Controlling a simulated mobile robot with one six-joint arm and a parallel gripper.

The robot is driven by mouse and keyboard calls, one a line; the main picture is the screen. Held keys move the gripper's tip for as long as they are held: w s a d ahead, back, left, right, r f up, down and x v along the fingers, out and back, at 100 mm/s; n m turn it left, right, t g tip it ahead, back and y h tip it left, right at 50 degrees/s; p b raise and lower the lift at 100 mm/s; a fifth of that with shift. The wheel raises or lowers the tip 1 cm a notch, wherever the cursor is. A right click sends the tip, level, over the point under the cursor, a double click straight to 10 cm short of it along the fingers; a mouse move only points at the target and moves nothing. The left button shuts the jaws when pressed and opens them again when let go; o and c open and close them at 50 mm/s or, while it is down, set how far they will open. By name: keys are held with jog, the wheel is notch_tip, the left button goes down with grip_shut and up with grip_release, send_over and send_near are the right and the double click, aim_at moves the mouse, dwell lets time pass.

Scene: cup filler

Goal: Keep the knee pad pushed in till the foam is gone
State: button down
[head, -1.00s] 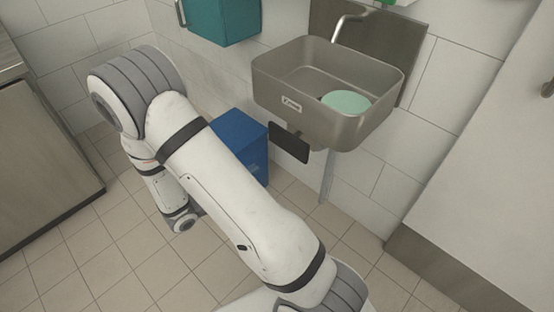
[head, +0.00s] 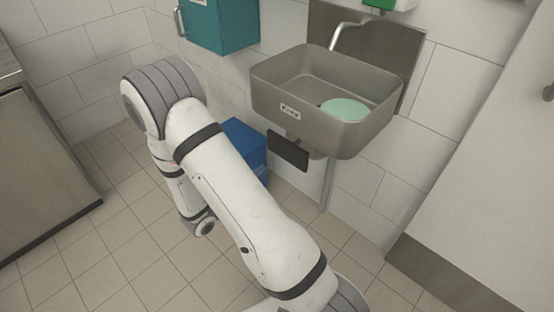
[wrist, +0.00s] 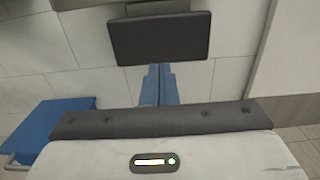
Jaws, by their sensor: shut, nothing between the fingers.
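The knee pad (head: 288,151) is a black rectangular plate below the front of the steel sink (head: 318,121). In the wrist view the knee pad (wrist: 160,40) is at the top middle. A pale green round patch (head: 345,107), perhaps the foam, lies in the basin. I see no water running from the spout (head: 345,32). My gripper (wrist: 159,67) is shut and empty, its blue-grey fingertips just below the pad's lower edge in the picture. I cannot tell if they touch it. In the head view the fingers are hidden by my arm.
A blue bin (head: 243,143) stands left of the sink against the wall; it also shows in the wrist view (wrist: 48,127). A teal cabinet (head: 222,25) hangs above. A steel counter (head: 45,160) is at the far left. The tiled floor in front is clear.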

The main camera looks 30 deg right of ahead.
aim_at(285, 152)
jog(key=b+x, duration=0.1)
jog(key=x, duration=0.7)
